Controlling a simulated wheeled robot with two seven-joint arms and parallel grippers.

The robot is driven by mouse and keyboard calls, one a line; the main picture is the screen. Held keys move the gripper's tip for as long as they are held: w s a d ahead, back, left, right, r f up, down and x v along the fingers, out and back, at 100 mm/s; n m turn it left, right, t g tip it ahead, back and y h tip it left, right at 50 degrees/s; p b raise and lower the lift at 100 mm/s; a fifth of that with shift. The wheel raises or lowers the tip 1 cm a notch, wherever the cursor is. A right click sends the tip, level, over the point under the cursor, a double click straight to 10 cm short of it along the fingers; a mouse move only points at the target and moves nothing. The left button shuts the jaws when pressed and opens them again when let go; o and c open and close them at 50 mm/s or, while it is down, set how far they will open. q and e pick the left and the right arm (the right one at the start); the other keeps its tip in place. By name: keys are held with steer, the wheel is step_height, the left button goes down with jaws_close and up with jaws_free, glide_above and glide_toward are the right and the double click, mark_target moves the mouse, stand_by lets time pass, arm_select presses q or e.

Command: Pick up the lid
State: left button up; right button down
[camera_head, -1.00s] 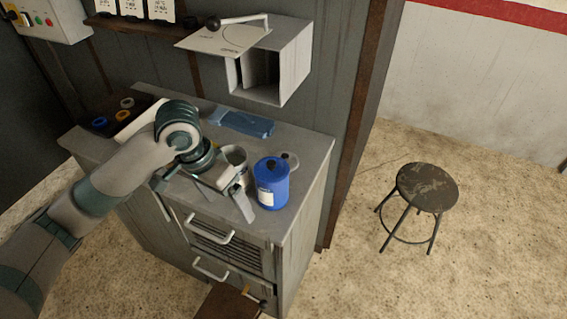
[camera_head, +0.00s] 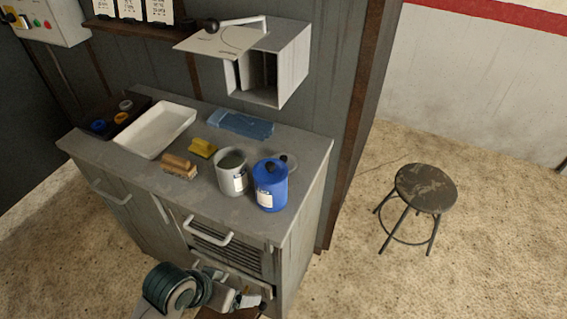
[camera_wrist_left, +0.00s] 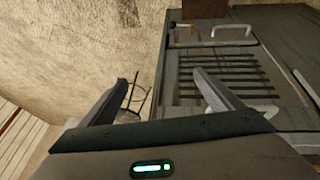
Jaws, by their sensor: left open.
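A small round grey piece with a dark knob, which looks like a lid (camera_head: 290,161), lies on the cabinet top, partly hidden behind the blue can (camera_head: 270,186). An open grey can (camera_head: 231,172) stands to the left of the blue can. My left gripper (camera_head: 248,299) is low in front of the cabinet, below the worktop and well apart from the cans. In the left wrist view my left gripper (camera_wrist_left: 160,98) is open, with nothing between its fingers. My right gripper is not in view.
On the cabinet top (camera_head: 120,170) are a white tray (camera_head: 155,128), a brush (camera_head: 179,167), a yellow sponge (camera_head: 203,147) and a blue cloth (camera_head: 240,124). A box (camera_head: 285,65) hangs on the wall above. Handles (camera_head: 208,230) stick out in front. A stool (camera_head: 426,187) stands at right.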

arm_select(q)
steer(key=s+a+f+n+y, duration=0.1)
steer(key=s+a+f+y, duration=0.1)
steer(key=s+a+f, duration=0.65)
steer(key=s+d+f+g+b, duration=0.1)
steer(key=s+f+g+b, duration=0.2)
steer(key=f, duration=2.6)
steer(key=s+a+f+y+b, duration=0.1)
steer(key=s+a+f+b, duration=0.1)
steer(key=s+f, duration=1.5)
steer(key=shift+s+a, duration=0.4)
steer(key=shift+s, duration=0.1)
steer(key=shift+c, duration=0.3)
